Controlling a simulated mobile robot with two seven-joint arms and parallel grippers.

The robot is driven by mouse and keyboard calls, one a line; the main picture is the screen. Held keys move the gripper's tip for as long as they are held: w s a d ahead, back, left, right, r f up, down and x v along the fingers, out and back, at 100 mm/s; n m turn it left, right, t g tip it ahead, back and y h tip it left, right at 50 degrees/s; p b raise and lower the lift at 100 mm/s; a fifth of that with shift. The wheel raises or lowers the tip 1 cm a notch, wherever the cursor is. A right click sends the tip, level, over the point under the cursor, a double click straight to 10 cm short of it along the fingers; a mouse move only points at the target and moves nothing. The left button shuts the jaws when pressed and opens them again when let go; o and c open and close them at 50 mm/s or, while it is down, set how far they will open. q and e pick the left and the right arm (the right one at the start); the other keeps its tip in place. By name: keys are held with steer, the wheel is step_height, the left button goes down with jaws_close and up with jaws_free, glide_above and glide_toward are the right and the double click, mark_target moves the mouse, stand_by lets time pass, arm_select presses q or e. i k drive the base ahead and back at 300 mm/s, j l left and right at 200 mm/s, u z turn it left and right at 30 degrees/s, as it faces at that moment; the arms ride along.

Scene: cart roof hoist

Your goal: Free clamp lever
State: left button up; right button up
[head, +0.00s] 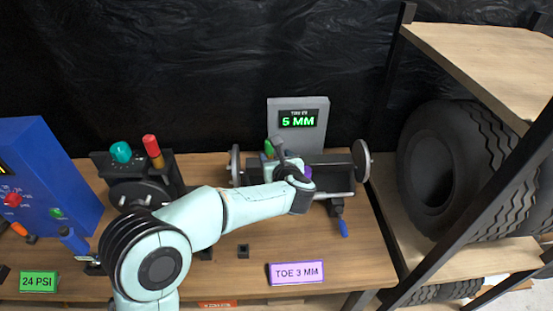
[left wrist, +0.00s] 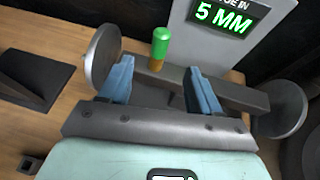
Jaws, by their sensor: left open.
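An upright lever with a green cap and a brownish lower part (left wrist: 160,48) stands on the dark bar of the toe gauge, and its green top also shows in the head view (head: 268,148). I take it to be the clamp lever. My left gripper (left wrist: 160,72) is open, with its two blue fingers on either side of the lever's line. No contact shows, and I cannot tell how deep the lever sits between them. In the head view my left arm partly covers the gauge. My right gripper is out of view.
The gauge has a grey panel reading 5 MM (head: 298,121) and round end discs (head: 362,160). A blue-handled lever (head: 342,227) hangs in front. A red-topped lever (head: 152,150) and blue box (head: 45,180) stand left. A rack with tires (head: 465,165) stands right. The front bench holds a TOE 3 MM sign (head: 296,272).

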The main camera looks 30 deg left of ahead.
mark_target(339, 212)
steer(key=k+l, duration=0.75)
steer(key=l, duration=0.25)
